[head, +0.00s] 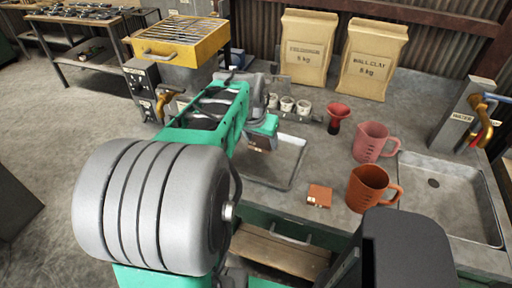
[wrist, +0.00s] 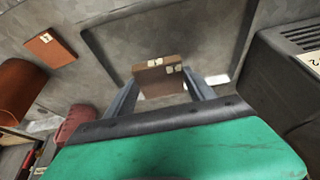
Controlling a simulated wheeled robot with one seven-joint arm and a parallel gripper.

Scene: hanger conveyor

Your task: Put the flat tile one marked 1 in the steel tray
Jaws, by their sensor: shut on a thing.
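My gripper (wrist: 160,88) is shut on a flat brown tile (wrist: 158,79), one finger on each side of it. The held tile has pale marks on its edge, too small to read. In the head view my gripper (head: 261,138) hangs over the far part of the shallow steel tray (head: 293,182), partly hidden by my arm. The tray's rim (wrist: 242,50) also shows behind the tile in the wrist view. A second orange-brown tile (head: 319,196) lies flat on the counter right of the tray; its label in the wrist view (wrist: 50,47) is not clearly legible.
An orange jug (head: 368,188) and a pink jug (head: 371,142) stand right of the tray, with a red funnel-like cup (head: 338,117) behind. Small white cups (head: 287,104) stand at the back. A sink (head: 440,185) is at the right, clay bags (head: 372,60) behind.

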